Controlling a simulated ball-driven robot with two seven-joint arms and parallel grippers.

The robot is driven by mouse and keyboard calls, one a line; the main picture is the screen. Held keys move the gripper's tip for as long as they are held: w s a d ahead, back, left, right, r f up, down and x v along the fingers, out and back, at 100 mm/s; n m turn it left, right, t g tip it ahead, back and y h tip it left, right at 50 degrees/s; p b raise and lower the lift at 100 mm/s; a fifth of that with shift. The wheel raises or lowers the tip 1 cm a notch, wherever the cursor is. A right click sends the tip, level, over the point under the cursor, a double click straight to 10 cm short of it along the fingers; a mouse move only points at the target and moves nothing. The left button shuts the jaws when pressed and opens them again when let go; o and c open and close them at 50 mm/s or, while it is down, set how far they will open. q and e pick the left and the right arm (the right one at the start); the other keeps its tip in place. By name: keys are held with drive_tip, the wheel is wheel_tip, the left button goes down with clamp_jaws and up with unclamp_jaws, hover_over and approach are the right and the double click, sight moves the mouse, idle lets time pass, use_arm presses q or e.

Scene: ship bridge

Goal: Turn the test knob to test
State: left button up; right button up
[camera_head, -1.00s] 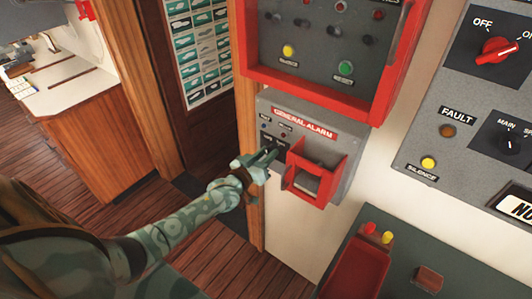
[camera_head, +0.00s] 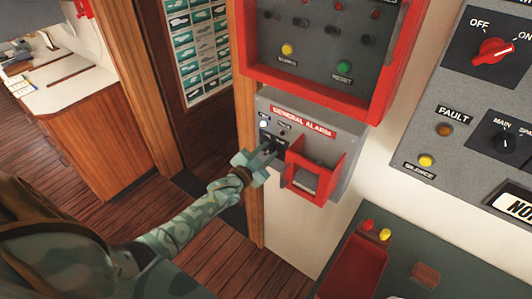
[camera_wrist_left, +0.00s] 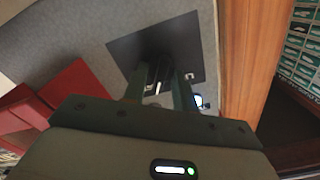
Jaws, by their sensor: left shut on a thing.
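The grey general alarm box (camera_head: 345,140) hangs on the wall under a red-framed panel. My left gripper (camera_head: 268,152) reaches its left side and is shut on the small dark test knob. In the left wrist view the gripper (camera_wrist_left: 160,88) has its fingers on both sides of the dark knob (camera_wrist_left: 154,76), which has a white pointer mark and sits on a black square plate (camera_wrist_left: 125,48). The fingers hide much of the knob and its markings. A small lamp (camera_head: 264,124) above the knob glows bluish white. My right gripper is not in view.
A red guard box (camera_head: 318,172) sticks out just right of my left gripper. The red-framed panel (camera_head: 315,85) juts out above. A wooden post (camera_head: 246,120) stands to the left. A red tray (camera_head: 352,268) lies on the counter below right.

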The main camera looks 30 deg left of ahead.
use_arm(q)
drive_tip(key=shift+m, duration=0.4)
drive_tip(key=o, duration=1)
drive_tip(key=shift+c, duration=0.2)
drive_tip(key=s+a, duration=0.1)
drive_tip(key=s, duration=1.5)
drive_tip(key=shift+p, duration=0.35)
drive_tip(key=shift+s+a+f, duration=0.1)
